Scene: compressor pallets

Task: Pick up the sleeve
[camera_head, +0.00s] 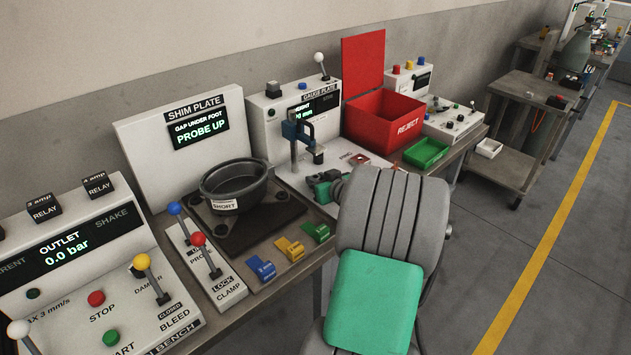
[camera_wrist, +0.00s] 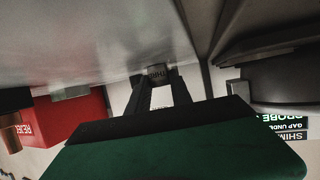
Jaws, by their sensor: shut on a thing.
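My gripper (camera_wrist: 160,85) is in the middle of the wrist view, its two dark fingers close together. They are shut on a small grey piece, which I take to be the sleeve (camera_wrist: 157,72). It has dark lettering, only partly readable. Its lower part is covered by the fingers. In the head view I cannot make out the sleeve or the fingertips; my own arm covers much of the area in front of the gauge plate station (camera_head: 277,125). I cannot tell whether the sleeve touches the surface beyond it.
A dark round pot (camera_head: 236,186) sits on the shim plate station (camera_head: 150,150). The red reject bin (camera_head: 378,122) and a green tray (camera_head: 426,152) stand to the right. Blue, yellow and green blocks (camera_head: 289,249) line the bench's front edge. Levers (camera_head: 199,240) rise beside the pot.

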